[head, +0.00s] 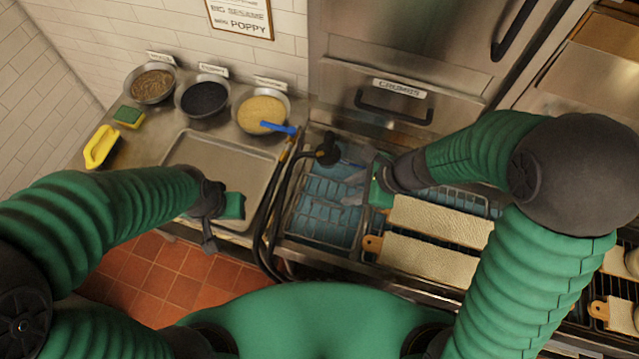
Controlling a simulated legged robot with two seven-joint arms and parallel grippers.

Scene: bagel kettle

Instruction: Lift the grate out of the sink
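The wire grate (322,231) lies in the blue-looking sink (298,226), right of the empty metal tray. My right gripper (353,189) is over the right part of the sink, its grey fingers pointing left and spread apart. It looks empty, and I cannot tell whether its fingers touch the grate. My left gripper (209,240) hangs over the tray's front edge, left of the sink. Its fingers are partly hidden and whether they are open cannot be made out. It seems to hold nothing.
A black hose and faucet head (327,151) stand along the sink's left and back. Cream boards (428,262) lie right of the sink. The tray (228,165) is bare. Bowls (262,112), a blue-handled utensil (278,128), a sponge (128,116) and a yellow item (101,147) stand at the left.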

